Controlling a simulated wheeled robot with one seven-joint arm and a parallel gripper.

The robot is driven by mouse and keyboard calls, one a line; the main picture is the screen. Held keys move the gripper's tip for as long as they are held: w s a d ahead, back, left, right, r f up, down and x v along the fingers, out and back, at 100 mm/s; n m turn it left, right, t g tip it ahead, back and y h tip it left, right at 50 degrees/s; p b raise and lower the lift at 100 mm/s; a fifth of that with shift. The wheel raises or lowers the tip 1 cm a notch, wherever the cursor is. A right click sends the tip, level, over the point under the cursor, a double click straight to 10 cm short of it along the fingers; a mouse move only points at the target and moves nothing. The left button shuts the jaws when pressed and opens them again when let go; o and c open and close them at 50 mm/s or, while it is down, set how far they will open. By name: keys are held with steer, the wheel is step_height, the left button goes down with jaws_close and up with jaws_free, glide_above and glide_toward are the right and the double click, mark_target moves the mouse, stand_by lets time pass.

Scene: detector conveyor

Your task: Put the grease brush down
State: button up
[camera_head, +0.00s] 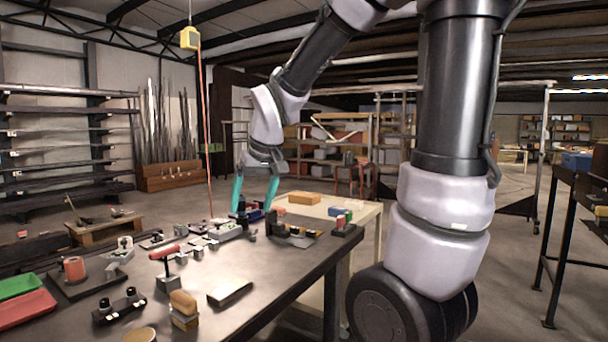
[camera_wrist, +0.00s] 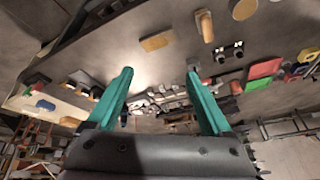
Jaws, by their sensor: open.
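My gripper (camera_head: 252,208) is open, with its two teal fingers spread and pointing down over the far part of the dark workbench (camera_head: 285,272). In the wrist view the fingers (camera_wrist: 160,76) stand wide apart and nothing is clasped between them. Small parts lie beyond and below the fingertips. I cannot single out the grease brush for sure. A block with a tan wooden top (camera_head: 184,302) stands near the front of the bench; it also shows in the wrist view (camera_wrist: 205,26). A red-handled tool (camera_head: 164,254) stands on a grey base.
A flat tan-topped plate (camera_wrist: 157,41) lies on the bench. Red (camera_head: 26,308) and green (camera_head: 18,286) trays are at the left. Several small parts crowd the bench around the gripper. A pale table (camera_head: 350,217) with an orange block (camera_head: 304,198) stands behind.

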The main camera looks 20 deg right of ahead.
steer(key=s+d+r+m+t, duration=0.2)
steer(key=s+d+r+m, duration=0.3)
steer(key=s, duration=0.7)
step_height(320, 180, up, 3)
steer(key=d, duration=0.2)
steer(key=shift+s+d+y, duration=0.3)
steer(key=shift+s+d, duration=0.1)
steer(key=shift+w+f, duration=0.1)
